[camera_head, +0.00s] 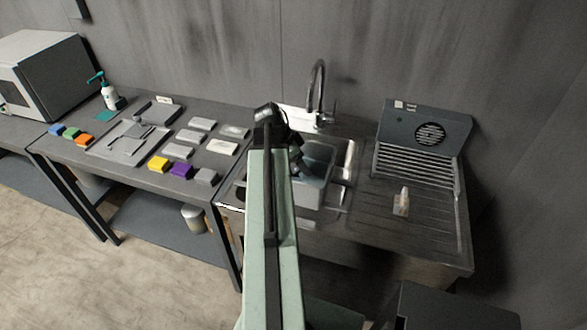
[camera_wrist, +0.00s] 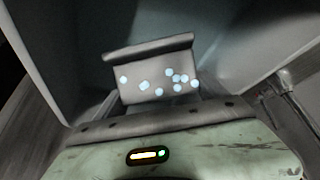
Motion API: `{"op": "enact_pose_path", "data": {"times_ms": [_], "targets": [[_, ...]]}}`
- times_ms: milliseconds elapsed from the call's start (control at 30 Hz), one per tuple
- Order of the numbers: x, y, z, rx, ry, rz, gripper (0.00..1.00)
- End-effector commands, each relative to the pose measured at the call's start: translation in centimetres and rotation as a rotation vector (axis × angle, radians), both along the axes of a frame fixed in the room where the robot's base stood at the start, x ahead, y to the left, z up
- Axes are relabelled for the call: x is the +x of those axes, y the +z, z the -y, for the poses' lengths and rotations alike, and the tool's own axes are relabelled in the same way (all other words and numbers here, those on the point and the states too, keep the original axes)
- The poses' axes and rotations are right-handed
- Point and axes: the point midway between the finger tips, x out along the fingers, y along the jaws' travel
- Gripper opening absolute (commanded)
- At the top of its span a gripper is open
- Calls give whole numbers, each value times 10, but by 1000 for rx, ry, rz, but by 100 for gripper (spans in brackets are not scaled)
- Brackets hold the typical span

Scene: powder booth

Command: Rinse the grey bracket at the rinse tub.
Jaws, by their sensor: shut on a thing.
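The grey bracket (camera_wrist: 150,62) is an L-shaped plate with a bent upper lip, and several pale blue-white spots show on its face in the wrist view. My gripper (camera_head: 298,162) is shut on it. The gripper hangs over the rinse tub (camera_head: 318,207), a metal basin beneath the chrome tap, and the tub's smooth grey walls (camera_wrist: 225,30) surround the bracket in the wrist view. In the head view my arm hides part of the tub, and I cannot make out the bracket clearly there. I cannot tell whether it touches water.
The tap (camera_head: 318,90) rises behind the tub. To the right are a ribbed drainboard (camera_head: 410,222), a small bottle (camera_head: 402,203) and a vented grey unit (camera_head: 428,128). The left bench (camera_head: 128,178) holds coloured blocks, grey plates and a pump bottle (camera_head: 108,95).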

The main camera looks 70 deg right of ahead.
Motion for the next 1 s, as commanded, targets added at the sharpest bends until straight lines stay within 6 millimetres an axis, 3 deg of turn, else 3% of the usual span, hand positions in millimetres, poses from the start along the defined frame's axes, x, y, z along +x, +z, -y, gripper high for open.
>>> {"op": "enact_pose_path", "data": {"times_ms": [33,1000], "targets": [[0,10,0,0,0,0,25],[1,98,0,0,1,0,25]]}}
